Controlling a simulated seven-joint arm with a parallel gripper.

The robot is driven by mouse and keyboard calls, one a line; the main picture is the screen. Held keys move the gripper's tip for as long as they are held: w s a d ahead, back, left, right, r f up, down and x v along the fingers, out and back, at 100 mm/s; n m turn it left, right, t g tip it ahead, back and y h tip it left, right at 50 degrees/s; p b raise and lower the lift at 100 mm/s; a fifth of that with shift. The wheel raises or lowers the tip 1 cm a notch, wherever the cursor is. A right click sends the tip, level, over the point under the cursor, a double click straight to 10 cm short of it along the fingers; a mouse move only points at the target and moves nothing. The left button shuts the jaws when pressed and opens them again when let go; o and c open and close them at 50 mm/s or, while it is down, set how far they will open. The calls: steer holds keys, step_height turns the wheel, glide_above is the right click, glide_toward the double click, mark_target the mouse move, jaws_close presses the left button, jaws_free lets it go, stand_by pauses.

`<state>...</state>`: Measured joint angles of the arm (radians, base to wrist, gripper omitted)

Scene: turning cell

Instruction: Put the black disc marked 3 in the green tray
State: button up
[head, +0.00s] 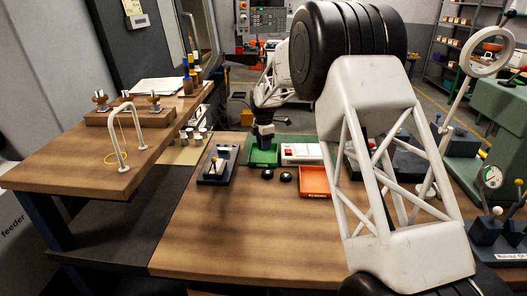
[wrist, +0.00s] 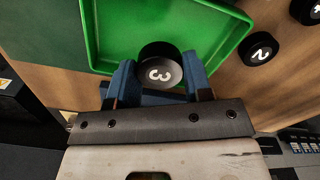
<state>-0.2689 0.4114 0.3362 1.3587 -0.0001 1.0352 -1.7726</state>
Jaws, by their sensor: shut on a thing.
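The black disc marked 3 (wrist: 160,68) is between the two blue fingers of my gripper (wrist: 159,78), its number facing the wrist camera. My gripper is shut on it. The green tray (wrist: 92,35) lies beneath the disc in the wrist view, with the disc near the tray's near edge. In the head view my gripper (head: 265,143) is over the green tray (head: 263,159); the disc cannot be made out there. Whether the disc touches the tray floor, I cannot tell.
A black disc marked 2 (wrist: 260,48) and another black disc (wrist: 307,10) lie on the wooden table right of the green tray. An orange tray (head: 314,182) and a white-and-red box (head: 302,153) stand to the right. A dark fixture (head: 217,166) stands left. The front of the table is clear.

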steer(key=shift+f, duration=1.75)
steer(key=shift+f, duration=0.1)
steer(key=o, duration=1)
steer(key=shift+o, duration=0.2)
step_height(320, 180, up, 12)
steer(key=shift+f, duration=0.2)
steer(key=shift+r, duration=0.3)
